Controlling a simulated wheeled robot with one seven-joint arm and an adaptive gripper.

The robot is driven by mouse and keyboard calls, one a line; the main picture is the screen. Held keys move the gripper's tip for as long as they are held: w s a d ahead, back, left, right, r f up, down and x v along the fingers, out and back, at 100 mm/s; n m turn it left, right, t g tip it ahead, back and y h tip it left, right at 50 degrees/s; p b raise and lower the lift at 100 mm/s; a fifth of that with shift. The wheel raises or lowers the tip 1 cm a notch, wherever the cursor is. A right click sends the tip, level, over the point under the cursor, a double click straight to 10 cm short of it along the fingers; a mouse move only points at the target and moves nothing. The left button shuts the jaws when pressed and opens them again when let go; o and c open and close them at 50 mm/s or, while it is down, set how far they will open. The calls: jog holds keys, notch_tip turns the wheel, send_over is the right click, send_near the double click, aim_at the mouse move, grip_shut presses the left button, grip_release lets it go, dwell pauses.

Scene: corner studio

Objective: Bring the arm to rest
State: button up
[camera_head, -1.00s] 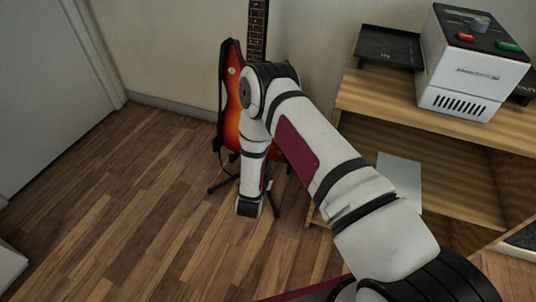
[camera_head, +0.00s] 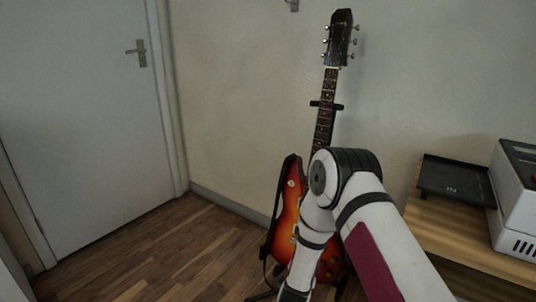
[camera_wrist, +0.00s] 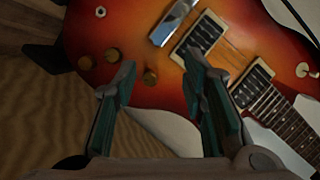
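My arm (camera_head: 375,240) reaches forward from the lower right in the head view, bends at a dark-capped joint, and its forearm drops toward the bottom edge. My gripper (camera_wrist: 160,65) shows in the wrist view with its two fingers apart and nothing between them. An electric guitar with a sunburst red-orange body lies behind the fingers in the wrist view (camera_wrist: 150,30). In the head view the guitar (camera_head: 287,215) stands upright against the wall, partly hidden by my forearm. I cannot tell how wide the gap between gripper and guitar is.
A wooden shelf unit (camera_head: 450,235) at the right bears a black tray (camera_head: 455,178) and a white device (camera_head: 518,205). A closed grey door (camera_head: 80,110) is at the left. The wooden floor (camera_head: 150,255) between door and guitar is clear.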

jog(key=a+r+n+g+y, duration=0.2)
jog(key=a+r+n+y, duration=0.15)
jog(key=r, duration=1.15)
jog(key=s+r+n+g+y, duration=0.25)
jog(key=s+r+n, duration=0.25)
jog(key=s+r, duration=0.7)
jog(key=s+d+r+n+g+h, duration=0.1)
jog(key=s+d+r+n+g, duration=0.15)
jog(key=s, duration=1.05)
jog(key=s+d+r+n+g+p, duration=0.1)
jog(key=s+d+r+n+g, duration=0.2)
jog(key=s, duration=0.9)
jog(key=s+d+r+n+g+h, duration=0.15)
jog(key=s+d+r, duration=0.25)
jog(key=s, duration=0.9)
notch_tip(320, 180, up, 39)
jog(key=t+p, duration=0.3)
jog(key=p, duration=3.5)
jog(key=shift+a+r+y, duration=0.15)
jog(key=shift+a+y, duration=0.05)
jog(key=shift+y, duration=0.15)
